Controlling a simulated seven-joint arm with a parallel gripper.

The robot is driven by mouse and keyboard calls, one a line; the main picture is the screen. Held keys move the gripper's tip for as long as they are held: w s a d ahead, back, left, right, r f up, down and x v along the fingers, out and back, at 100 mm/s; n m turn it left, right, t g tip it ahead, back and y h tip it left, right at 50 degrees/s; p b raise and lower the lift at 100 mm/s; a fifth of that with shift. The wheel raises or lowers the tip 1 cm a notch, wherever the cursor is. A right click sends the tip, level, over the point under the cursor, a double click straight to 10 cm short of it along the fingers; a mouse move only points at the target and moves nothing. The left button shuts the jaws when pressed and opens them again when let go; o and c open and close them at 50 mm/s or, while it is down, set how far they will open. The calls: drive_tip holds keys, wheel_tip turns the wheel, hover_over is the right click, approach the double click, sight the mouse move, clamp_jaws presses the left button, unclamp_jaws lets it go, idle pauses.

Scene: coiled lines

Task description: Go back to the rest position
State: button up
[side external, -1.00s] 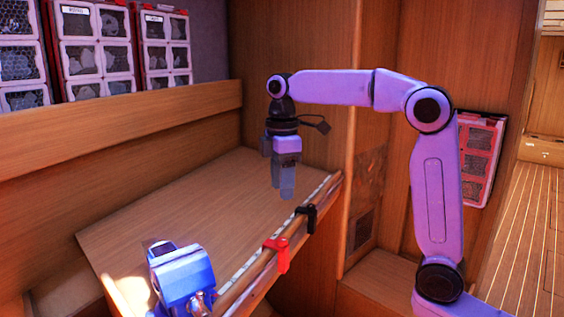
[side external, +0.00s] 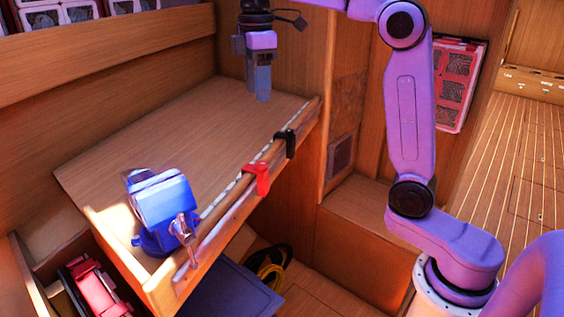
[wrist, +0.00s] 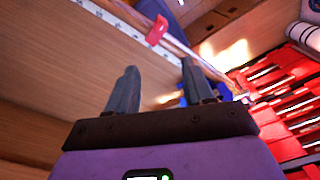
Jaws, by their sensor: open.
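My gripper (side external: 259,90) hangs fingers-down above the far part of the wooden workbench (side external: 170,135) in the side view. It is beyond the black clamp (side external: 285,143) on the bench's front edge and touches nothing there that I can make out. In the wrist view my gripper (wrist: 158,68) has its two grey fingers spread apart, with nothing between them. The arm is bent, and its upper part is cut off by the top of the side view.
A blue vise (side external: 162,205) stands at the bench's near corner. A red clamp (side external: 260,180) grips the front edge; it also shows in the wrist view (wrist: 157,31). A black and yellow coil (side external: 270,268) lies on the floor beside a dark blue box (side external: 232,290). Red-framed bins (side external: 459,85) hang right.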

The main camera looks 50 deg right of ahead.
drive_tip(key=s+a+f, duration=0.5)
drive_tip(key=s+f, duration=0.5)
drive_tip(key=s, duration=0.3)
drive_tip(key=s+d+f, duration=0.2)
drive_tip(key=s+f, duration=0.3)
drive_tip(key=s, duration=0.3)
drive_tip(key=s+d+f, duration=0.2)
drive_tip(key=s+f, duration=0.3)
drive_tip(key=s, duration=0.3)
drive_tip(key=shift+s+d, duration=0.3)
drive_tip(key=shift+s, duration=0.05)
